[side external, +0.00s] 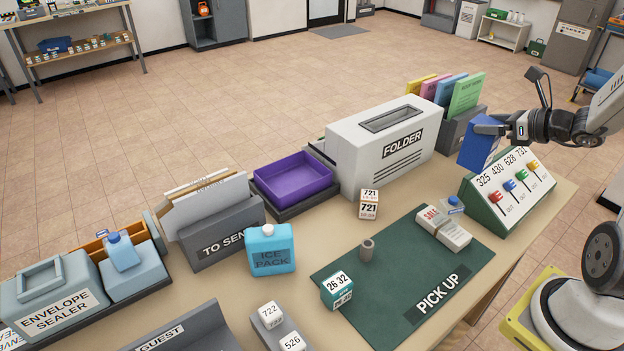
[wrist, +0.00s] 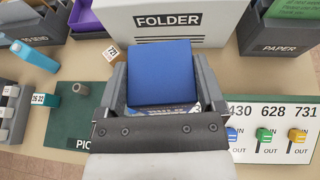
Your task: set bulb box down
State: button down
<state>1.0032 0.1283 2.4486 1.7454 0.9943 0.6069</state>
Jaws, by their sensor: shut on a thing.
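The bulb box is a blue box (side external: 478,142) held in my gripper (side external: 492,129) at the right of the side external view. In the wrist view, the box's blue top (wrist: 160,72) lies between the two grey fingers, and part of its printed side shows below. My gripper (wrist: 160,88) is shut on it. In the side external view the box is raised, behind the green switch panel (side external: 508,190) and right of the white folder machine (side external: 385,145). The box's underside is hidden in the wrist view.
A green PICK UP mat (side external: 400,270) holds a teal number box (side external: 337,290), a grey cylinder (side external: 366,250) and a white SALE box (side external: 444,230). A small 721 box (side external: 369,204) stands behind the mat. A purple tray (side external: 293,178) and blue ice pack (side external: 270,249) stand left.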

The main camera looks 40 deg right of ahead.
notch_tip(320, 180, up, 7)
jog(key=shift+w+a+r, duration=0.1)
jog(key=shift+r, duration=0.15)
jog(key=w+a+n+g+y, duration=0.2)
jog(key=w+a+n+y, duration=0.4)
jog(key=w+a, duration=1.35)
jog(key=s+a+n+g+y, duration=0.1)
jog(key=a+n+g+y, duration=0.2)
jog(key=a, duration=1.8)
jog(key=s+a+n+g+y, duration=0.2)
jog(key=a+n+g, duration=0.1)
jog(key=a, duration=1.7)
notch_tip(320, 180, down, 20)
jog(key=shift+w, duration=0.15)
